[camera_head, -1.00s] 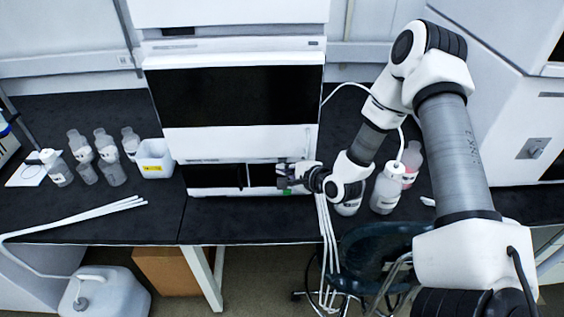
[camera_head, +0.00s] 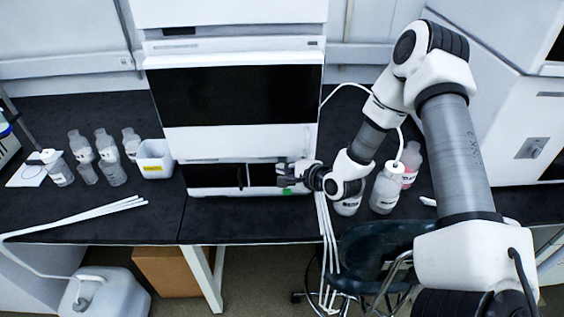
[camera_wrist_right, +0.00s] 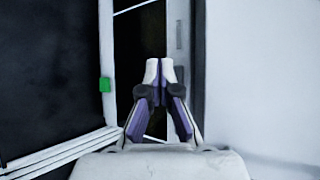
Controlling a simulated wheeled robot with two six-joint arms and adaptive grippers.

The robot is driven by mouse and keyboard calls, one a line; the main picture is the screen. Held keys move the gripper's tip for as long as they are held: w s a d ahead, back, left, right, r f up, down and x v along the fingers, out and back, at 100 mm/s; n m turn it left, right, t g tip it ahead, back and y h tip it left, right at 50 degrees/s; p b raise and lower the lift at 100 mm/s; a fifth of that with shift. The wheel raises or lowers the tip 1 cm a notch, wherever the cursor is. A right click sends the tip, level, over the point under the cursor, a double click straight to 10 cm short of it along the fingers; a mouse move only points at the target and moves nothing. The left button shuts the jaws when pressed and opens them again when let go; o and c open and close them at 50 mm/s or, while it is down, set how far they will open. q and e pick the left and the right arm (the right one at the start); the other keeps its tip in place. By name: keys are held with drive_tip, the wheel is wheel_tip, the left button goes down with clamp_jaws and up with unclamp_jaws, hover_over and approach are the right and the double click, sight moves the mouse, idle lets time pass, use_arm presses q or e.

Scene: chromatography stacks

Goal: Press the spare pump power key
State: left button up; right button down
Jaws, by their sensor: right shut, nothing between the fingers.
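A small green patch (camera_head: 287,190) shows on the white bottom edge of the lowest module (camera_head: 225,190) of the instrument stack. It also shows in the right wrist view as a green block (camera_wrist_right: 105,85) on a white strip beside a dark panel. It may be the power key; no label is legible. My right gripper (camera_head: 281,175) is in front of the module's dark front, just above the green patch in the head view. In the wrist view its fingers (camera_wrist_right: 161,70) are together and empty, to the right of the green block. Contact with the module cannot be told. My left gripper is out of view.
Bottles (camera_head: 388,188) stand on the bench just right of the stack, near my right arm. Several bottles and a white tub (camera_head: 154,158) stand to the left. White tubes (camera_head: 327,250) hang over the bench front. A dark chair (camera_head: 375,255) is below.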

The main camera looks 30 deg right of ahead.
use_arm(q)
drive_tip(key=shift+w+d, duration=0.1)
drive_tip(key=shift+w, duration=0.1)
use_arm(e)
drive_tip(key=shift+w+d+r, duration=0.25)
drive_tip(key=shift+w+r, duration=0.25)
drive_tip(key=shift+r, duration=0.15)
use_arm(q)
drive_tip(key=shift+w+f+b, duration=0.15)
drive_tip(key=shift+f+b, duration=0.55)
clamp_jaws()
use_arm(e)
drive_tip(key=s+a, duration=0.3)
drive_tip(key=s, duration=0.2)
drive_tip(key=shift+s+a+f, duration=0.15)
drive_tip(key=shift+s+f, duration=0.05)
drive_tip(key=shift+f, duration=0.2)
idle(0.3)
